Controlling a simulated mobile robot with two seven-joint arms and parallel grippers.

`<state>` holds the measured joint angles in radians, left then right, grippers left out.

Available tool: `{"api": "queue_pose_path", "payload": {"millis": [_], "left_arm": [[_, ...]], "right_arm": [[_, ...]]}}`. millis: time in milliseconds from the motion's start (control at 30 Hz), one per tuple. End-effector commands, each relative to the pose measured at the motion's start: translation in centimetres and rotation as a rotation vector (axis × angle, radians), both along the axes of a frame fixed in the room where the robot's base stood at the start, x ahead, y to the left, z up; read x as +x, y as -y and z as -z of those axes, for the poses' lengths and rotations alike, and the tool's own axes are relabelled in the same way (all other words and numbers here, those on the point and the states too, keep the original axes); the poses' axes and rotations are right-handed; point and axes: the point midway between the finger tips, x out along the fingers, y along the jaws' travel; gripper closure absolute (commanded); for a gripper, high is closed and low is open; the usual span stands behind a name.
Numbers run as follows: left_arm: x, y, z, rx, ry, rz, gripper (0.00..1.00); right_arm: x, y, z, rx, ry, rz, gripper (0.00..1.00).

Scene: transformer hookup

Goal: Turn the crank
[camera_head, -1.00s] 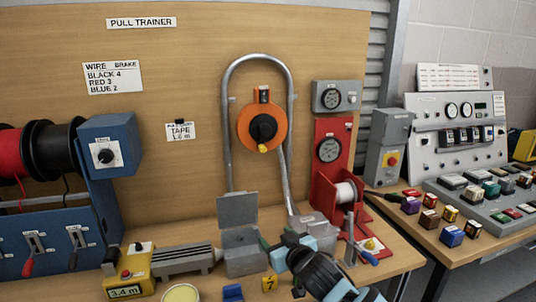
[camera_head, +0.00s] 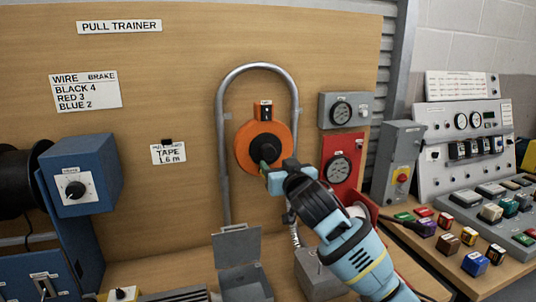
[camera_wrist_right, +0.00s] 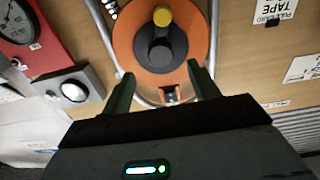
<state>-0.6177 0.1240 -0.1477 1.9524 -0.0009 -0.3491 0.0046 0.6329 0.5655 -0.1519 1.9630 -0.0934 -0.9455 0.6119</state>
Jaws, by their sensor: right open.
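The crank is a black hub and arm (camera_head: 263,149) on an orange disc (camera_head: 247,135), mounted on the wooden board inside a grey bent pipe. In the right wrist view, which is upside down, the black crank arm (camera_wrist_right: 160,45) carries a yellow knob (camera_wrist_right: 162,16). In the head view the knob is hidden behind my right gripper (camera_head: 267,169). That gripper is open and in front of the disc's lower part. In the wrist view its two dark green fingers (camera_wrist_right: 163,82) stand apart with nothing between them, the disc showing beyond. My left gripper is not in view.
The grey pipe (camera_head: 221,130) arches around the disc. A red gauge panel (camera_head: 333,145) and grey gauge box (camera_head: 343,109) are close on the right. An open grey box (camera_head: 240,245) sits below.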

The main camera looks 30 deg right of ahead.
Motion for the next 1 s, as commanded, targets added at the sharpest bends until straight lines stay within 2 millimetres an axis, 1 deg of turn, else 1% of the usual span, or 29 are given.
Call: {"api": "queue_pose_path", "payload": {"millis": [167,400,600,800,1000], "left_arm": [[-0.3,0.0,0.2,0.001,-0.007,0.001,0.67],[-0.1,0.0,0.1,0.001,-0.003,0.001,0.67],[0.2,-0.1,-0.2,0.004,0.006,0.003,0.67],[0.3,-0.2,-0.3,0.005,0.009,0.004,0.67],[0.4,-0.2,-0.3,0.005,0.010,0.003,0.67]], "right_arm": [[1.2,0.3,0.0,0.000,0.000,0.001,0.40],[4.4,1.0,0.0,0.001,-0.001,0.001,0.40],[6.4,1.5,-0.2,0.001,0.002,-0.001,0.40],[7.4,1.7,-0.1,0.001,0.001,-0.001,0.40],[7.5,1.8,0.0,0.000,0.001,-0.001,0.40]]}}
